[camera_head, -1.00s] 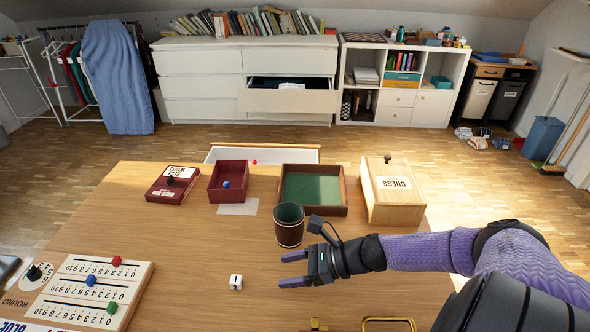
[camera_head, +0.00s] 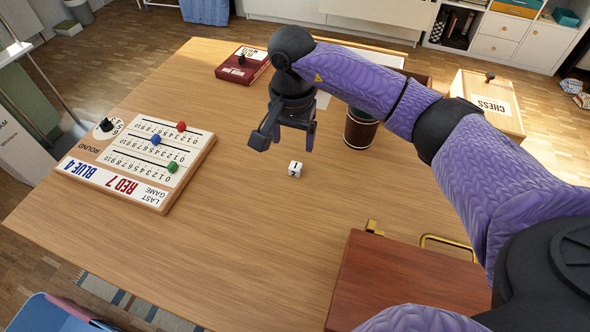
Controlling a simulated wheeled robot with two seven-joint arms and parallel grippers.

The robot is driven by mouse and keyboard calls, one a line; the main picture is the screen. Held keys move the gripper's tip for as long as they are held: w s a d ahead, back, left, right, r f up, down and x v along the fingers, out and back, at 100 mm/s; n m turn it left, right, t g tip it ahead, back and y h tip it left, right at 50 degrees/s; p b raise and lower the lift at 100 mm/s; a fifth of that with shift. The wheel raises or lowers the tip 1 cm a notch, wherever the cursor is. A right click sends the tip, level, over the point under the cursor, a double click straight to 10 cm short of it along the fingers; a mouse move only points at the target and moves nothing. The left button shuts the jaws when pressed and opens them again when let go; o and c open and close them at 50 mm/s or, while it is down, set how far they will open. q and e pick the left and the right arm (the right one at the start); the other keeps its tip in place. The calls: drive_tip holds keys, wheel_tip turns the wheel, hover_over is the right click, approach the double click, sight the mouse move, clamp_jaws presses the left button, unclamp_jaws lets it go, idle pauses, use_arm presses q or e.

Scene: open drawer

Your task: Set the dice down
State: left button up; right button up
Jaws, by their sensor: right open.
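A small white dice (camera_head: 295,169) with dark marks lies on the wooden table (camera_head: 225,245), near its middle. My right gripper (camera_head: 293,140) points down just behind and above the dice in the picture. Its fingers are open and nothing shows between them. The dice appears apart from the fingers. My left gripper is not in view.
A dark cup (camera_head: 361,130) stands just right of my gripper, partly behind my arm. A scoreboard (camera_head: 140,160) with coloured pegs lies at left. A red box (camera_head: 243,64) and a chess box (camera_head: 488,102) stand farther back. A reddish-brown wooden box (camera_head: 400,285) is at front right.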

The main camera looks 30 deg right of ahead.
sight(294, 168)
drive_tip(key=f+b, duration=0.1)
drive_tip(key=f, duration=0.4)
drive_tip(key=f+b, duration=0.1)
drive_tip(key=f, duration=0.2)
drive_tip(key=shift+s+b, duration=0.35)
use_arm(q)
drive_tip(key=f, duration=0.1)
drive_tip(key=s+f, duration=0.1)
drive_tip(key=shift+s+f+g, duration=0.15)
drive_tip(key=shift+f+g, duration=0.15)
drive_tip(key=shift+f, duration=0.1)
use_arm(e)
drive_tip(key=shift+r, duration=0.15)
drive_tip(key=c, duration=0.9)
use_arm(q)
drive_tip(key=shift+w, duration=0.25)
use_arm(e)
clamp_jaws()
